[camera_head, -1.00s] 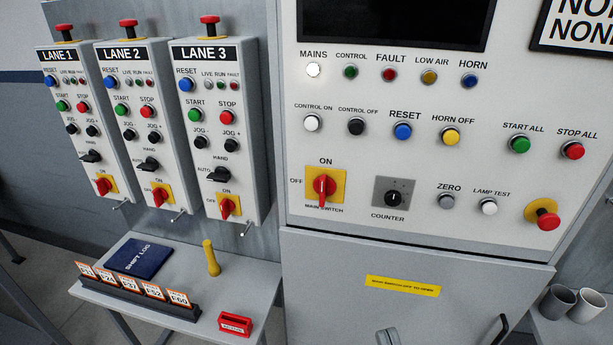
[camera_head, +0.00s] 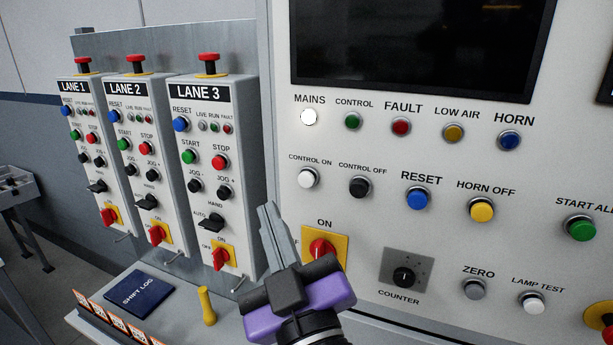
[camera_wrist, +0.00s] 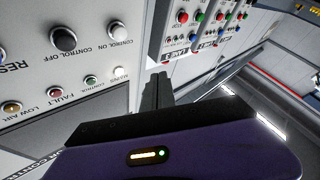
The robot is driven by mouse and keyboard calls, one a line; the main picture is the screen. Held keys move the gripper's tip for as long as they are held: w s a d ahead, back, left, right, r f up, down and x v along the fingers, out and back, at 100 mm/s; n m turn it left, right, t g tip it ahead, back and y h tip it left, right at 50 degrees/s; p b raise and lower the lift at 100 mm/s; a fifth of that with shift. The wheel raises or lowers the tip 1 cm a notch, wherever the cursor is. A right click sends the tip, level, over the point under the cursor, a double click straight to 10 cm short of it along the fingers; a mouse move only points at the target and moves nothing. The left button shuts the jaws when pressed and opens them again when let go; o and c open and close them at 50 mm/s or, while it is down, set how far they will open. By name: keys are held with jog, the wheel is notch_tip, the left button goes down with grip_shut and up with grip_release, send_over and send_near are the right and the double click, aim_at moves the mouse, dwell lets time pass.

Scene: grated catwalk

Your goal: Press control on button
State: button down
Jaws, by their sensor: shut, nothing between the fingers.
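The control on button (camera_head: 307,179) is a white round button under its label on the main panel (camera_head: 385,120), below the lit mains lamp (camera_head: 310,117). It also shows in the wrist view (camera_wrist: 118,31), upside down. My gripper (camera_head: 269,207) has a purple and black body and grey fingers shut together, with nothing between them. In the head view its fingertips are left of and a little below the button, apart from it in the picture. The gap in depth is hard to tell. The green control lamp (camera_head: 353,120) looks dark.
The black control off button (camera_head: 359,187) is just right of control on. Lane boxes (camera_head: 212,170) stand at the left with protruding stop buttons. A shelf below holds a blue shift log (camera_head: 140,290) and yellow peg (camera_head: 206,306).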

jog(key=shift+w+a+f, duration=0.15)
jog(key=shift+f, duration=0.4)
jog(key=shift+w+h, duration=0.1)
jog(key=shift+h, duration=0.2)
send_near(300, 178)
jog(key=shift+w+a+r+b, duration=0.1)
jog(key=shift+w+a+r, duration=0.3)
jog(key=shift+w+a, duration=0.25)
jog(key=shift+w+a+r+b, duration=0.15)
jog(key=shift+w+a+r, duration=0.2)
jog(key=shift+w+a, duration=0.25)
jog(key=shift+w+a+r+b, duration=0.1)
jog(key=shift+w+a+r, duration=0.35)
jog(key=shift+w, duration=0.25)
jog(key=shift+w, duration=0.1)
dwell(0.3)
jog(key=shift+w+d, duration=0.1)
jog(key=shift+w, duration=0.2)
jog(key=shift+w+d+b, duration=0.3)
jog(key=shift+w+b, duration=0.05)
jog(key=shift+w, duration=0.4)
dwell(1.0)
jog(key=shift+s+a, duration=0.1)
jog(key=shift+s, duration=0.05)
dwell(0.3)
jog(key=shift+s+a+p, duration=0.15)
jog(key=shift+s+p, duration=0.05)
jog(key=shift+s, duration=0.3)
jog(key=shift+s+a+p, duration=0.2)
jog(key=shift+s, duration=0.3)
